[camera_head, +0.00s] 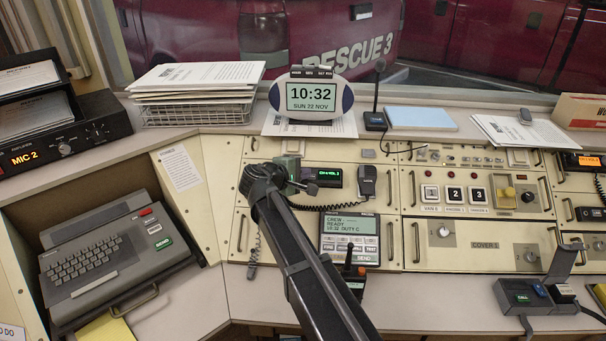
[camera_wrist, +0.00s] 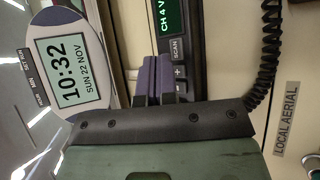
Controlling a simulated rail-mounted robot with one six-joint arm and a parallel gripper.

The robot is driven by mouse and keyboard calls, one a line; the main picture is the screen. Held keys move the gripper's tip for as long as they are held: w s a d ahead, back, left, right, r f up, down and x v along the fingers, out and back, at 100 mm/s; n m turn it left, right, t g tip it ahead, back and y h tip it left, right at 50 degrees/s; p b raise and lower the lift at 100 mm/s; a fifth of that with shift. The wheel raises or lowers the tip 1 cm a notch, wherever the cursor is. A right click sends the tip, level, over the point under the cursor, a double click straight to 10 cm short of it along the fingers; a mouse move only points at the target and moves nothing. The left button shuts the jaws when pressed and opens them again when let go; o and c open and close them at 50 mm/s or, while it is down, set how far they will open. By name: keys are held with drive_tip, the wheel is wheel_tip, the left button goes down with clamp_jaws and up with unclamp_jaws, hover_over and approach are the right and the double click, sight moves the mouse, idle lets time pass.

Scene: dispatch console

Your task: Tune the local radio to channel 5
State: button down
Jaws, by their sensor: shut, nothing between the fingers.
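A SCAN button (camera_wrist: 177,48) and a plus button (camera_wrist: 180,73) show beside the display; the lower controls are partly hidden. My gripper (camera_wrist: 153,62) is shut and empty, its purple fingers beside the radio's button end. I cannot tell whether they touch it. In the head view my gripper (camera_head: 304,182) is partly hidden by my arm.
A handset (camera_head: 367,181) with a coiled cord hangs right of the radio. A clock (camera_head: 311,97) reading 10:32 stands on the shelf above. A crew status unit (camera_head: 350,238) sits below. A desk microphone (camera_head: 375,120) stands on the ledge.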

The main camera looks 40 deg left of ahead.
drive_tip(key=shift+s+d+r+p, duration=0.25)
drive_tip(key=shift+s+r+p, duration=0.15)
drive_tip(key=shift+r+p, duration=0.3)
drive_tip(key=shift+s+d+r+p, duration=0.25)
drive_tip(key=shift+s+r+p, duration=0.1)
drive_tip(key=shift+r+p, duration=0.35)
drive_tip(key=shift+s+d+r+p, duration=0.25)
drive_tip(key=shift+s+r+p, duration=0.15)
drive_tip(key=shift+r+p, duration=0.3)
idle(1.1)
wheel_tip(320, 180, up, 4)
drive_tip(key=s+d+p, duration=0.1)
drive_tip(key=s+p, duration=0.1)
drive_tip(key=p, duration=0.2)
drive_tip(key=w+f+b, duration=0.1)
drive_tip(key=f+b, duration=0.1)
drive_tip(key=w+a+f+b, duration=0.1)
drive_tip(key=w+f+b, duration=0.1)
drive_tip(key=f+b, duration=0.1)
drive_tip(key=w+a+f+b, duration=0.1)
drive_tip(key=f+b, duration=0.2)
drive_tip(key=shift+w+a+f, duration=0.15)
drive_tip(key=shift+w+a, duration=0.05)
drive_tip(key=shift+a, duration=0.05)
drive_tip(key=shift+f+b, duration=0.1)
drive_tip(key=shift+b, duration=0.2)
idle(1.4)
drive_tip(key=shift+w+a+f, duration=0.15)
drive_tip(key=shift+f, duration=0.1)
